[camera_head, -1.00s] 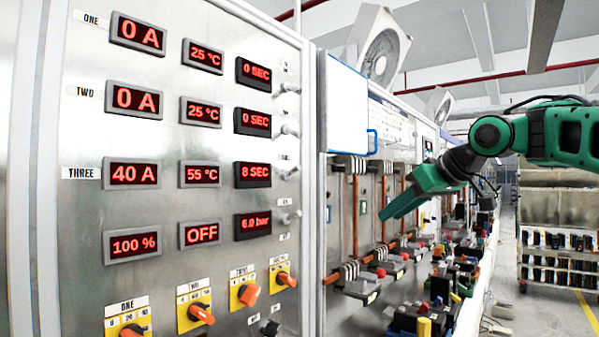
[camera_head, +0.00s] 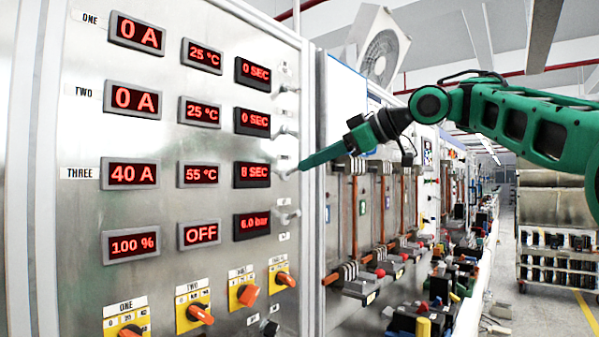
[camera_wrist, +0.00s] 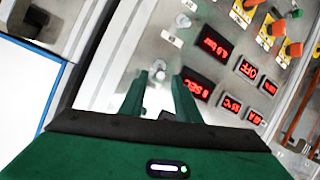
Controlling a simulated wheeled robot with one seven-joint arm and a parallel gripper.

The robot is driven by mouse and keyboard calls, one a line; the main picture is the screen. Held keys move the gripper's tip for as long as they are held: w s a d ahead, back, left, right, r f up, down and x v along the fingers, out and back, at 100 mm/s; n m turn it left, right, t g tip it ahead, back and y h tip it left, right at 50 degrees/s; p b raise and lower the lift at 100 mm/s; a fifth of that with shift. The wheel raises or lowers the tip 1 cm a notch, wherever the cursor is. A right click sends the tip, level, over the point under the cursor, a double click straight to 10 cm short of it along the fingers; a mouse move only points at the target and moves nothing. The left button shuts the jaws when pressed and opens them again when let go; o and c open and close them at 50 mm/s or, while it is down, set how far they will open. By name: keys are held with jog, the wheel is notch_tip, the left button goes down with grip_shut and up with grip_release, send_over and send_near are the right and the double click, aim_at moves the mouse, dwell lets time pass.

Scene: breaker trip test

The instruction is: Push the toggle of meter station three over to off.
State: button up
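The toggle of meter station three (camera_head: 286,173) is a small silver lever on the metal panel, right of the row reading 40 A, 55 °C and 8 SEC (camera_head: 252,175). My gripper (camera_head: 303,166) reaches in from the right, its green tip close beside this toggle. In the wrist view, my two green fingers (camera_wrist: 160,76) stand apart, with the silver toggle (camera_wrist: 160,70) showing between their tips. I cannot tell whether they touch it. The toggle's exact tilt is hard to make out.
Similar toggles sit above (camera_head: 289,131) and below (camera_head: 289,216) on the same panel edge. Orange rotary knobs (camera_head: 201,314) line the bottom. A white board (camera_head: 343,105) and copper-barred equipment stand right of the panel, beneath my arm.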

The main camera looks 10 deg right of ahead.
aim_at(292, 171)
jog(key=shift+x, duration=2)
